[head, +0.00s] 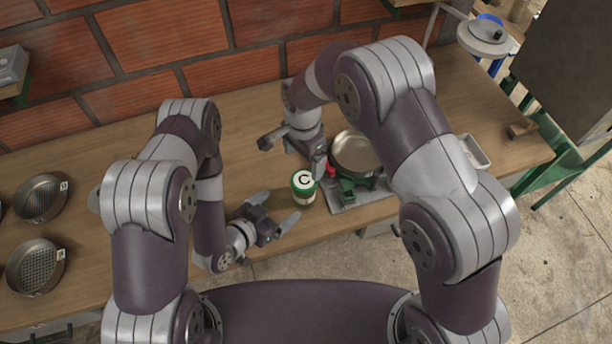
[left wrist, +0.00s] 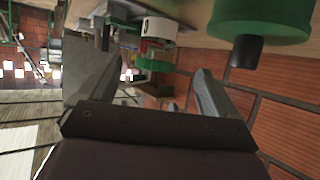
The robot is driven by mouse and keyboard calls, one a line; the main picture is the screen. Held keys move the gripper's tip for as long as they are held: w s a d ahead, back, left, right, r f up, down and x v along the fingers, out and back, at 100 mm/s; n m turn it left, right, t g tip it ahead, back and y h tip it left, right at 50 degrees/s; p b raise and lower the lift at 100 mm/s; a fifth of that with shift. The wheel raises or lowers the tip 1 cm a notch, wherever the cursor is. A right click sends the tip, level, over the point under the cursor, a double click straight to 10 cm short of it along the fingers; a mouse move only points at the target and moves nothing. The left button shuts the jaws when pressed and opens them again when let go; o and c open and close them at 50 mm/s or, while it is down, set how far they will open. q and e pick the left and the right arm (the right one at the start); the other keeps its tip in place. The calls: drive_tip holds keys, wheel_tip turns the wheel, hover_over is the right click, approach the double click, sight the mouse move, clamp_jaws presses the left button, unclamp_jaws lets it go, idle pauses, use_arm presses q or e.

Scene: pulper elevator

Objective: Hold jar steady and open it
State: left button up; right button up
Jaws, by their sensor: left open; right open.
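The jar (head: 304,187) stands upright on the wooden workbench, with green on its upper part, a pale lower part and a round white patch marked "C" on top. My left gripper (head: 277,208) is open and empty, left of the jar and a little lower in the head view, fingers pointing toward its side and apart from it. My open fingers also show in the left wrist view (left wrist: 152,85). My right gripper (head: 292,157) is open above and behind the jar, one finger close to it; contact cannot be told. Which green object in the left wrist view is the jar is unclear.
A green scale with a metal pan (head: 355,153) stands close right of the jar, beside a small red item (head: 331,169). Round sieves (head: 40,198) lie at the bench's left. A brick wall (head: 160,45) runs behind. The bench (head: 240,130) left of my right gripper is clear.

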sight(297, 194)
use_arm(q)
drive_tip(key=x, duration=1)
drive_tip(key=shift+w+d, duration=0.15)
drive_tip(key=shift+d, duration=0.15)
use_arm(e)
drive_tip(key=shift+s+d, duration=0.1)
use_arm(q)
drive_tip(key=shift+w+d+f, duration=0.3)
drive_tip(key=shift+w+d, duration=0.15)
use_arm(e)
drive_tip(key=shift+s+r, duration=0.15)
